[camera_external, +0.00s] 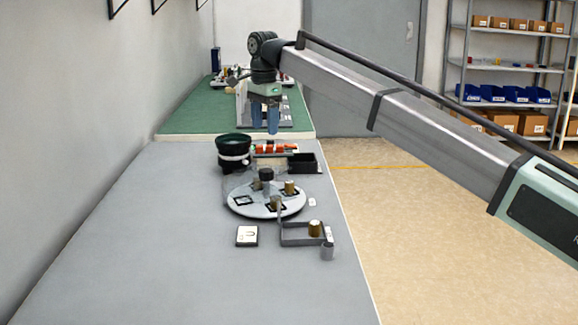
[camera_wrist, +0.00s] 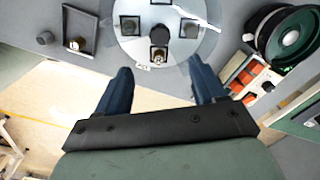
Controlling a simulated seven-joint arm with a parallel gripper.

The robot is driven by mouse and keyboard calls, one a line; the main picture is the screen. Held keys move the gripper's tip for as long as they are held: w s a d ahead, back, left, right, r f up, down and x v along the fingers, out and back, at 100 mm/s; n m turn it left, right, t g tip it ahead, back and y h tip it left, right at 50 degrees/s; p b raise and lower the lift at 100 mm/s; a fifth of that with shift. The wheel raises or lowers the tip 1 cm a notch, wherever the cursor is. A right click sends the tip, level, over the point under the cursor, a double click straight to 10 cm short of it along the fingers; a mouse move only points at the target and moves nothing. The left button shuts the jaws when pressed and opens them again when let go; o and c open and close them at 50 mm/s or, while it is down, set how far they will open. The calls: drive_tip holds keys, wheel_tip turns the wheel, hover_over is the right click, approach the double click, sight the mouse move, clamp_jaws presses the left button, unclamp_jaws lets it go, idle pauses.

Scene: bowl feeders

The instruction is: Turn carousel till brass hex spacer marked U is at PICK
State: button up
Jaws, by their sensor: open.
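The carousel (camera_external: 244,210) is a pale round disc with square dark-framed pockets and a dark hub knob (camera_external: 266,174). Brass spacers stand on it, one at the right (camera_external: 289,187) and one nearer the front (camera_external: 277,203); their markings are too small to read. The disc also shows in the wrist view (camera_wrist: 135,48), with a brass part (camera_wrist: 159,57) in its lower pocket. A small white label (camera_external: 312,202) lies beside the disc's right edge; its text is unreadable. A card marked U (camera_external: 247,236) lies on the table. My gripper (camera_external: 265,120) is open and empty, above and beyond the disc.
The near table is clear.

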sight(266, 170)
wheel_tip(266, 170, down, 13)
drive_tip(key=shift+f, duration=0.2)
idle(0.4)
clamp_jaws()
idle(0.6)
